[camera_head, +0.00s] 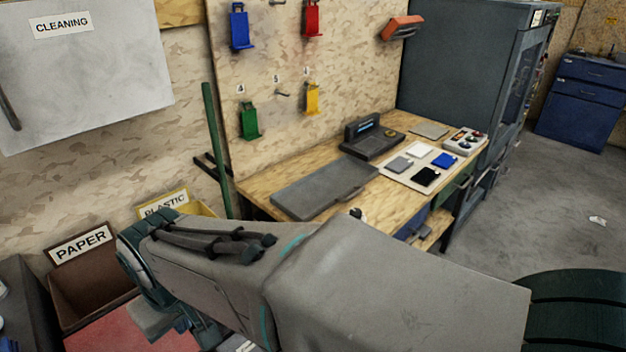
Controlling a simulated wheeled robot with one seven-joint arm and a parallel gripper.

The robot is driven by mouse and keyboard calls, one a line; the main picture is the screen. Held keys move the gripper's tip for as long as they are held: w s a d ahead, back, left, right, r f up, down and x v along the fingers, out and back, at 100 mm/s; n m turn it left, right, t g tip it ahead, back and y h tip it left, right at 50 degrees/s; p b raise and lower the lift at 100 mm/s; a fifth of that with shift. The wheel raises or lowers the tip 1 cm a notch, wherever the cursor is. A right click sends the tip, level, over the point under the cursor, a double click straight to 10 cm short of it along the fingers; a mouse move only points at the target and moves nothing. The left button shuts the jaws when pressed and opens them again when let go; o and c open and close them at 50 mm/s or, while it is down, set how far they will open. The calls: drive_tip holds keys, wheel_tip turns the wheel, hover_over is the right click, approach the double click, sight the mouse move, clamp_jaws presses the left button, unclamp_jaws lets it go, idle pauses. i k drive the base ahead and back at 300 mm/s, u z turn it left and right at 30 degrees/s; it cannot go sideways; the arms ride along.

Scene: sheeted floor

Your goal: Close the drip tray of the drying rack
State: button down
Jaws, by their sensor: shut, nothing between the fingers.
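I cannot make out a drying rack or its drip tray in this view. My arm crosses the foreground from the lower right to the lower left and hides part of the floor and the lower front of the bench. Its far end bends down at the lower left, and my gripper's fingers do not show.
A wooden workbench (262,187) stands along the wall with a grey flat panel (325,188) and small devices on it. A tall dark cabinet (450,70) stands beyond it. PAPER (85,285) and PLASTIC (203,211) bins are at left. Grey floor (560,220) is open at right.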

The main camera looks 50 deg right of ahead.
sight(308, 197)
drive_tip(key=z, duration=2.05)
drive_tip(key=i, duration=0.35)
drive_tip(key=u, duration=0.7)
